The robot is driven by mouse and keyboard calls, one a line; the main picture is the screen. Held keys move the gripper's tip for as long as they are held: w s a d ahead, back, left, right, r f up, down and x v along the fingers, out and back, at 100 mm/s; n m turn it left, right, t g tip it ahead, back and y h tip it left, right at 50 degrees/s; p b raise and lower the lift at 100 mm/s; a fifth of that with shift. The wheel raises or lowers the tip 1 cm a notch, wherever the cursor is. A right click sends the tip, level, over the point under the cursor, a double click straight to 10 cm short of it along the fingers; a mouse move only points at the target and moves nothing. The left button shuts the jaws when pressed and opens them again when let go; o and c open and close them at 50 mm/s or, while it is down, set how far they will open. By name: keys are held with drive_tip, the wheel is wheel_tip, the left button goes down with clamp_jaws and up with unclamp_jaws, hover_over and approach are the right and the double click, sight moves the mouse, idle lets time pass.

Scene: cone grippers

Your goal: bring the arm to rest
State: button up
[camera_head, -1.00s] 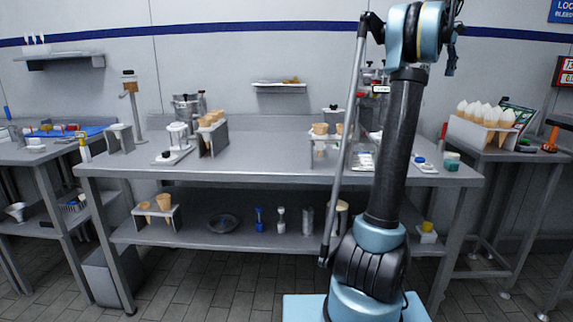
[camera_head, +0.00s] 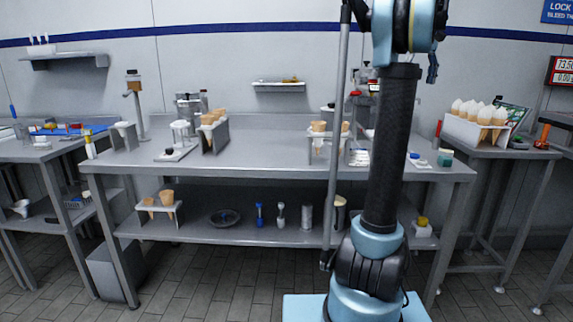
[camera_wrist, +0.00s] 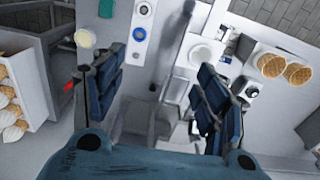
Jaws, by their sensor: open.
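My arm (camera_head: 388,150) stands upright in front of the steel table, right of the middle in the head view, with its top cut off by the upper picture edge. My gripper (camera_wrist: 165,85) shows in the wrist view with its two dark blue fingers well apart. It is open and nothing is held between the fingers. It looks down from above the table, with a grey apparatus below between the fingers. In the head view the fingertips are hard to make out.
The steel table (camera_head: 270,150) carries cone holders and equipment. Cones in a holder (camera_wrist: 283,68) lie right of my fingers in the wrist view. A rack of white-topped cones (camera_head: 478,118) stands on the right table. Small items sit on the lower shelf (camera_head: 235,232).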

drive_tip(key=s+a+f, duration=1.4)
drive_tip(key=a+f, duration=0.2)
drive_tip(key=a, duration=0.3)
drive_tip(key=s+a+f, duration=0.3)
drive_tip(key=s+f, duration=0.3)
drive_tip(key=f, duration=0.3)
drive_tip(key=s+a+f+t, duration=0.1)
drive_tip(key=s+a+f, duration=0.2)
drive_tip(key=s+f, duration=0.3)
drive_tip(key=s+a+f, duration=0.3)
drive_tip(key=s+f, duration=0.3)
drive_tip(key=f, duration=0.6)
drive_tip(key=shift+a+f+n+t, duration=0.2)
drive_tip(key=shift+n+t, duration=0.1)
drive_tip(key=shift+t, duration=0.1)
